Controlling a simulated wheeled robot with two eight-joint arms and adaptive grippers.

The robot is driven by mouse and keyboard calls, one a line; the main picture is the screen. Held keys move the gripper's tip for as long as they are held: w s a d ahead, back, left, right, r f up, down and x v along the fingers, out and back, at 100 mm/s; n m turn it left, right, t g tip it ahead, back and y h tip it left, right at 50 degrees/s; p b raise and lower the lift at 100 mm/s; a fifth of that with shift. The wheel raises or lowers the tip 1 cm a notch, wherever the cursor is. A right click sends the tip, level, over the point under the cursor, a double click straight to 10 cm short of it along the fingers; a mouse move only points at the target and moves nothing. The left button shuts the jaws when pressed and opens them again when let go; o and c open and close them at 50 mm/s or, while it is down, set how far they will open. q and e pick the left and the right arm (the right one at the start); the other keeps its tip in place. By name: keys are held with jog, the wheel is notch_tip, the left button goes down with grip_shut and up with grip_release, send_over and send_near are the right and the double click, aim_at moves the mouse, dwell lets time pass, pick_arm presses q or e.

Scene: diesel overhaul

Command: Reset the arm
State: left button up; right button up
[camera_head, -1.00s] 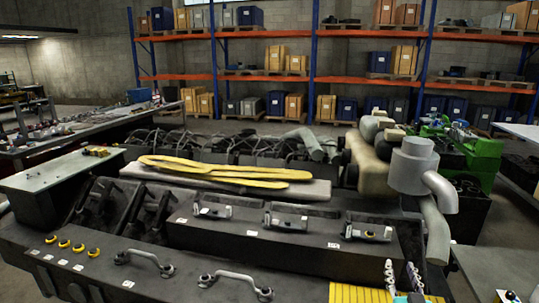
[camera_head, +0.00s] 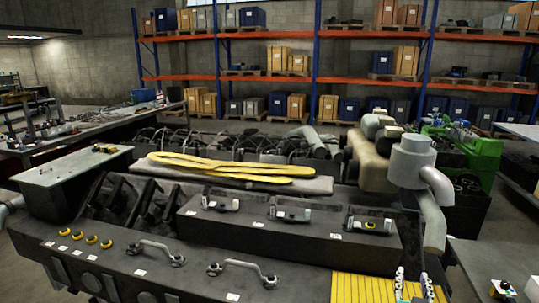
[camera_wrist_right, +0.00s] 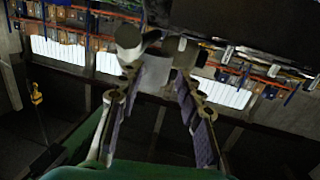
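My right gripper (camera_head: 414,284) shows at the bottom edge of the head view, with only its two light fingertips in sight. They stand apart in front of the right part of a yellow ribbed panel (camera_head: 350,286). In the right wrist view the gripper (camera_wrist_right: 158,78) has its two fingers spread, with purple inner pads and nothing held between them. The rest of my right arm is below the head picture. My left gripper is not in view.
A large dark engine block (camera_head: 110,262) with grey handles (camera_head: 155,248) and yellow caps fills the front. Yellow straps (camera_head: 230,170) lie on it. A grey pipe (camera_head: 435,220) stands at the right. A grey bench (camera_head: 495,262) is at the lower right. Shelves (camera_head: 270,78) line the back.

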jog(key=s+a+f+n+g+y, duration=0.4)
jog(key=s+a+f+g+y, duration=0.3)
jog(key=s+a+f, duration=0.6)
jog(key=s+a+g, duration=0.1)
jog(key=s+a, duration=0.1)
jog(key=a, duration=0.2)
jog(key=shift+n, duration=0.4)
